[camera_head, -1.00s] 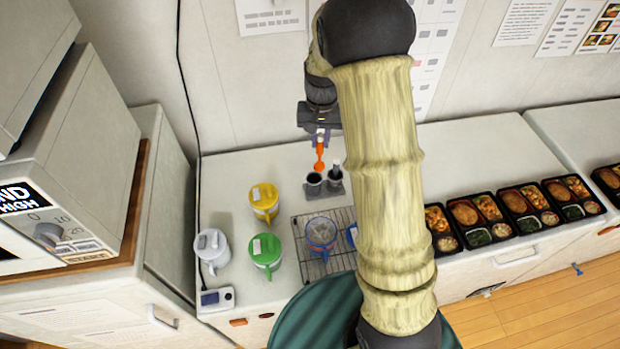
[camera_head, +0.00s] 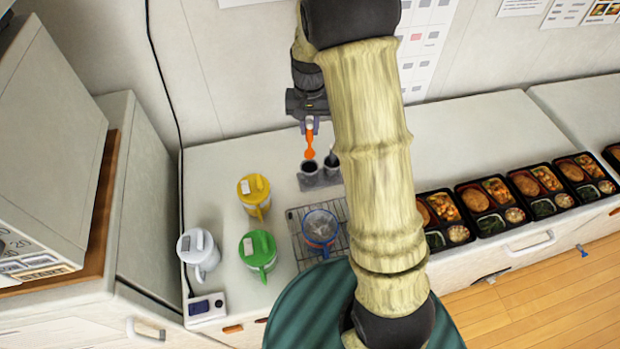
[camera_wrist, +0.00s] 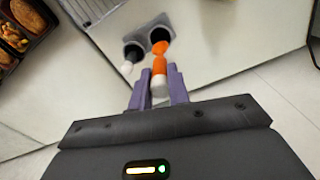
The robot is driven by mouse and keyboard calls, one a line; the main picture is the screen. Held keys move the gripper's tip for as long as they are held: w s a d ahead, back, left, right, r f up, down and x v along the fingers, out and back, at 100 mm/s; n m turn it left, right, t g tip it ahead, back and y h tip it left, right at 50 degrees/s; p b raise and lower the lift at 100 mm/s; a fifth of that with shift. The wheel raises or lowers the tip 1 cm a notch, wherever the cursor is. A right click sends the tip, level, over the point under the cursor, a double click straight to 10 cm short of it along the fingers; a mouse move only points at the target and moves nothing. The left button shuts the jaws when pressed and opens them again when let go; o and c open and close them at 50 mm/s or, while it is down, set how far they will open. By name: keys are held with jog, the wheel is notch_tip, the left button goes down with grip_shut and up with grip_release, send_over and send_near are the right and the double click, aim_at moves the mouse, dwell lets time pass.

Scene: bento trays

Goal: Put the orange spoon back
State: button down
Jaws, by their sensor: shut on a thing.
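My gripper (camera_head: 309,124) is shut on the orange spoon (camera_head: 309,142), which hangs with its orange end down. In the wrist view the spoon (camera_wrist: 159,66) sits between the purple fingers of my gripper (camera_wrist: 158,88), and its orange end points at the holder. The grey holder (camera_head: 316,178) has two dark cups on the counter. The spoon's lower end is over or at the left cup (camera_head: 310,168); I cannot tell whether it is inside. The other cup (camera_wrist: 133,50) holds a utensil with a pale end.
A blue-rimmed jug (camera_head: 320,229) sits on a wire rack (camera_head: 297,240). Several bento trays (camera_head: 484,240) line the right. The wall is close behind.

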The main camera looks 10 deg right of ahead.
aim_at(309, 150)
jog(key=shift+f, duration=0.1)
jog(key=shift+s+a+f, duration=0.1)
jog(key=shift+f, duration=0.25)
notch_tip(309, 150, down, 4)
jog(key=shift+f+p, duration=0.1)
jog(key=shift+p, duration=0.8)
jog(key=shift+f, duration=0.4)
jog(key=shift+f+p, duration=0.65)
jog(key=shift+f, duration=1.4)
jog(key=shift+f, duration=0.2)
jog(key=c, duration=1.3)
grip_release()
